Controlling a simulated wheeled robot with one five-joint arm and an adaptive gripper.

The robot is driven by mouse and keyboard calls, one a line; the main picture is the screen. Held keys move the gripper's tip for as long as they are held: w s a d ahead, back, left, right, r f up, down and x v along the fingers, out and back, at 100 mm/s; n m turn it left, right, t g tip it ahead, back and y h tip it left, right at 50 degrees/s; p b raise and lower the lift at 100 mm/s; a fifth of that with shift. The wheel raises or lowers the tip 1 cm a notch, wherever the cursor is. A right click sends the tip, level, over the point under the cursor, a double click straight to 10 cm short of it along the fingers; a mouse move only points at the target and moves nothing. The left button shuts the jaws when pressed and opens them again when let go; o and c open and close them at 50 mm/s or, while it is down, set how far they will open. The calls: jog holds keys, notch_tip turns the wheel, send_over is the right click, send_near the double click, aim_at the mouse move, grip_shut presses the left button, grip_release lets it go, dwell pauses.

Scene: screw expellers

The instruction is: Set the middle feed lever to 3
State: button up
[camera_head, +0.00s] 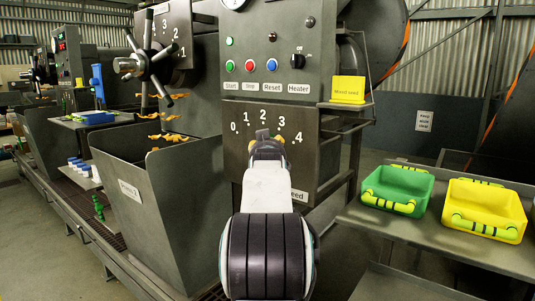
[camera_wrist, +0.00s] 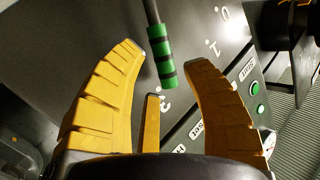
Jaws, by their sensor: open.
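The middle machine's feed panel (camera_head: 237,150) has a scale marked 0 to 4 and stands straight ahead in the head view. My gripper (camera_head: 264,136) is in front of it, just below the 2, and my arm hides the lever there. In the wrist view, the feed lever (camera_wrist: 162,55) has a dark rod and a green grip with black bands. My gripper (camera_wrist: 165,58) is open, with one yellow finger on each side of the grip. Gaps show on both sides of the grip; its depth relative to the fingertips is unclear. The lever's exact setting is hidden.
A control box (camera_head: 270,50) with buttons and a heater knob is above the panel. A grey bin (camera_head: 165,205) stands left of my arm. At right, a green tray (camera_head: 397,184) and a yellow tray (camera_head: 486,205) rest on a table (camera_head: 440,240). A spoked handwheel (camera_head: 148,65) is upper left.

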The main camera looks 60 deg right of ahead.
jog(key=v, duration=0.7)
jog(key=shift+a, duration=0.1)
dwell(0.5)
